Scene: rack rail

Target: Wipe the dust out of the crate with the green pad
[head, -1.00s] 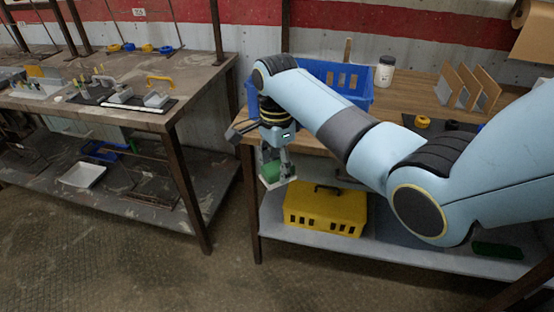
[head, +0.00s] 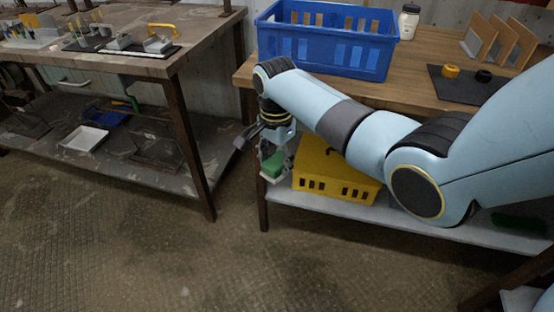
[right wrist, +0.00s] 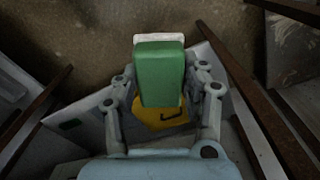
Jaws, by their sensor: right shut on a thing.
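The green pad (head: 273,166) has a pale block on it and is held by my right gripper (head: 274,163), which is shut on it. In the right wrist view the pad (right wrist: 160,75) sits between both fingers. The gripper hangs at the left front of the wooden table, below the tabletop. A blue slotted crate (head: 348,52) stands on that table, above and behind the gripper. The head view does not show the crate's floor clearly, and I cannot make out dust. My left gripper is not in view.
A yellow slotted box (head: 335,180) stands on the lower shelf (head: 415,221), close behind the gripper. A white jar (head: 408,22), a dark mat (head: 470,84) and upright boards (head: 497,42) are on the tabletop. Another workbench (head: 150,65) stands left. Open floor lies in front.

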